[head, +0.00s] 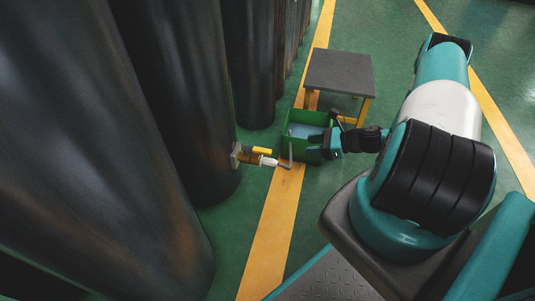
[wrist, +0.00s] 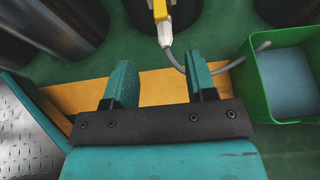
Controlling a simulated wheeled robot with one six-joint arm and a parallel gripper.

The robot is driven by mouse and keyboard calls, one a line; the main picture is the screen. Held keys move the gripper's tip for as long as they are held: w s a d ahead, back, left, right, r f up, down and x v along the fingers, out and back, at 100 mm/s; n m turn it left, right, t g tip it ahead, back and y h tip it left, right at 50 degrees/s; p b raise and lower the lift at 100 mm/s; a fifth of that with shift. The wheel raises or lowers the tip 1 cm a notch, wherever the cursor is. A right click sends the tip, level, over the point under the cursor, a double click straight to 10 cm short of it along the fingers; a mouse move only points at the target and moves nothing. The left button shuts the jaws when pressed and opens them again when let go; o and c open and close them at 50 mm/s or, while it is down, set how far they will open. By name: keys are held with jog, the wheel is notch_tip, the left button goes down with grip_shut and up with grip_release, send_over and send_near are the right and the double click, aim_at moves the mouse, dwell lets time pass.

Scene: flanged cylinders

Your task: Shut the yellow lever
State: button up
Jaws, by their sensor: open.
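The yellow lever (head: 262,150) sits on a small brass valve (head: 249,155) low on the side of a dark cylinder. It lies roughly in line with the valve's outlet, pointing away from the cylinder. In the wrist view the lever (wrist: 160,10) shows at the top edge, partly cut off, above a white fitting (wrist: 164,36). My gripper (head: 322,144) is to the right of the valve in the head view, apart from it. In the wrist view its two teal fingers (wrist: 160,78) are spread wide with nothing between them, and the lever is beyond them.
A grey hose (wrist: 178,62) runs from the fitting towards a green bin (wrist: 251,82) with a blue-grey inside, right of my fingers. A grey-topped stool (head: 339,72) stands behind the bin. Tall dark cylinders (head: 172,75) line the left.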

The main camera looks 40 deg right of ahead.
aim_at(265, 150)
jog(key=b+x, duration=0.6)
jog(key=x, duration=0.9)
jog(key=shift+a+f, duration=0.1)
jog(key=shift+f, duration=0.15)
jog(key=shift+w+a, duration=0.25)
jog(key=shift+w, duration=0.2)
grip_shut()
